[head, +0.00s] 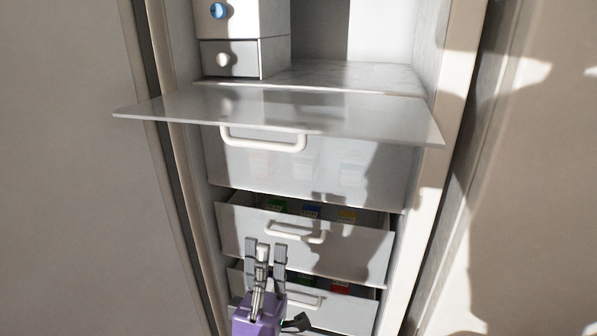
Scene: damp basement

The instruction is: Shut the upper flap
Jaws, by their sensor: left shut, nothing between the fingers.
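The upper flap (330,112) is a pale translucent panel. It stands open, sticking out nearly level from the cabinet below the top shelf. A white handle (263,145) shows just below its front edge; I cannot tell whether it belongs to the flap or to the front behind. My left gripper (264,250) is at the bottom centre, well below the flap, in front of the lower drawers. My right gripper is not in view.
Below the flap is a pale translucent front (340,177). Under it, a middle drawer (350,250) and a lower drawer (345,308) stand partly open with coloured items inside. Cabinet walls flank both sides.

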